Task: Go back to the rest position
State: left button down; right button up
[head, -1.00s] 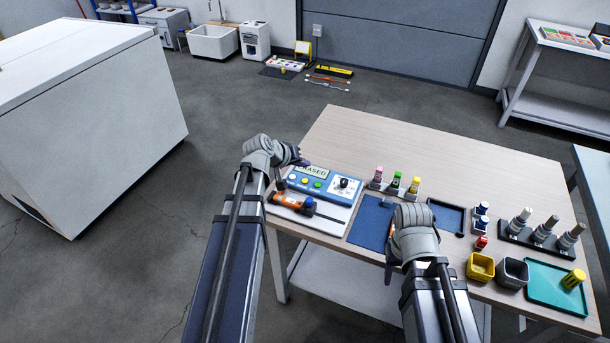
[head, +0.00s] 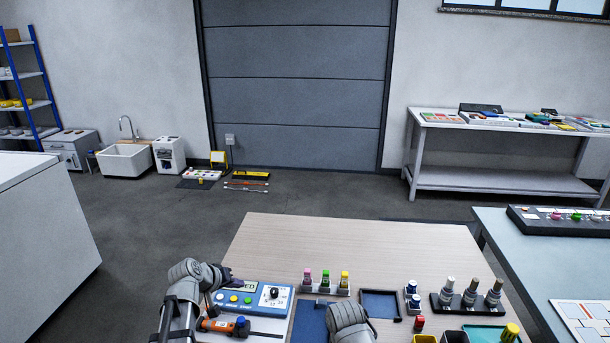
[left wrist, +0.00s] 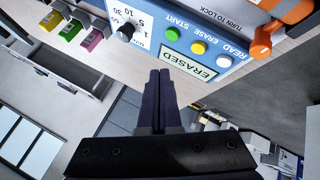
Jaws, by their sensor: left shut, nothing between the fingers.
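My left gripper (left wrist: 158,90) is shut and empty in the left wrist view, its dark fingers together near the edge of the blue eraser box. In the head view my left gripper (head: 230,283) is beside the left end of that blue box (head: 262,298), which has coloured buttons and a dial; whether they touch is unclear. The box's small display (left wrist: 203,64) reads "ERASED".
The table's back half is clear. A white cabinet (head: 45,225) stands left, a second table (head: 530,250) right.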

pick_arm(q)
jog(key=s+d+m+g+p, duration=0.4)
jog(key=s+d, duration=0.5)
jog(key=d, duration=0.5)
jog(key=s+d+r+m+g+y+p, duration=0.1)
jog(key=s+d+m+g+y, duration=0.3)
jog(key=s, duration=0.9)
jog(key=shift+d+r+y+p, duration=0.3)
jog(key=shift+d+y+p, duration=0.1)
jog(key=shift+d+p, duration=0.45)
jog(key=c, duration=1.6)
grip_release()
